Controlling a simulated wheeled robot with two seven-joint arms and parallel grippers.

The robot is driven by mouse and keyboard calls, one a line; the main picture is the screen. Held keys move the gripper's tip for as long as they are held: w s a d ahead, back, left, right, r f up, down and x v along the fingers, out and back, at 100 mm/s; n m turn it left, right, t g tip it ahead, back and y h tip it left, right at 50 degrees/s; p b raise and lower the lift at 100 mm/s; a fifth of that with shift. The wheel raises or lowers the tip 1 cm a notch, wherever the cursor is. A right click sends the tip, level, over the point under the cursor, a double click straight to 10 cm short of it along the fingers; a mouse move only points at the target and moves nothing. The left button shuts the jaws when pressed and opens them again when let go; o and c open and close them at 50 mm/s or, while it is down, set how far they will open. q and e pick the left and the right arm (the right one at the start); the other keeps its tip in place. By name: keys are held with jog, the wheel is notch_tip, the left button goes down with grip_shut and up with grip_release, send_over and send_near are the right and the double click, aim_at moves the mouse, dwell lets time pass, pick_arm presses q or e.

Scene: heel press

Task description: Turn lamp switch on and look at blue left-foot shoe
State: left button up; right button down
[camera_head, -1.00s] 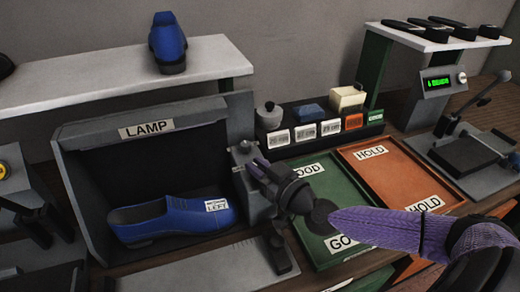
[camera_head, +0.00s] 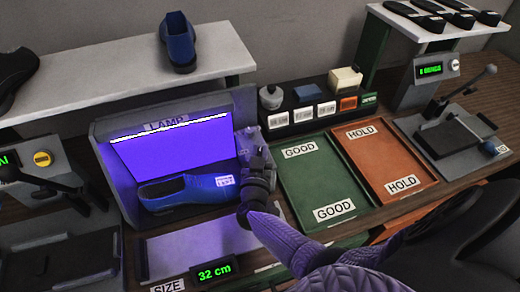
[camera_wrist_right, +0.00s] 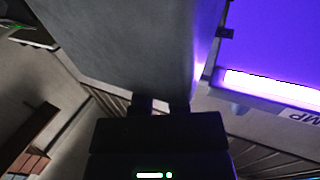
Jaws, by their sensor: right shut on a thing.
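The lamp box (camera_head: 100,165) is lit: a bright tube and violet glow fill its back. The blue left-foot shoe (camera_head: 178,191) lies inside it, toe to the right, with a white label near the toe whose print is too small to read now. My right gripper (camera_head: 252,155) is at the grey post on the box's right side and is shut on the lamp switch, which its dark fingers mostly hide. In the right wrist view, the fingers (camera_wrist_right: 160,104) meet a grey surface beside the glowing lamp. My left gripper is not in view.
A shelf (camera_head: 110,65) above carries another blue shoe (camera_head: 178,42) and a dark shoe (camera_head: 15,75). Green GOOD (camera_head: 315,180) and orange HOLD (camera_head: 385,160) trays lie to the right. A size plate reading 32 cm (camera_head: 214,270) sits in front. Lever presses stand at both sides.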

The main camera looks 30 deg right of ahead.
jog(key=shift+r+m+g+h, duration=0.1)
jog(key=shift+m+g+h, duration=0.5)
jog(key=shift+h, duration=0.2)
jog(key=c, duration=0.6)
grip_release()
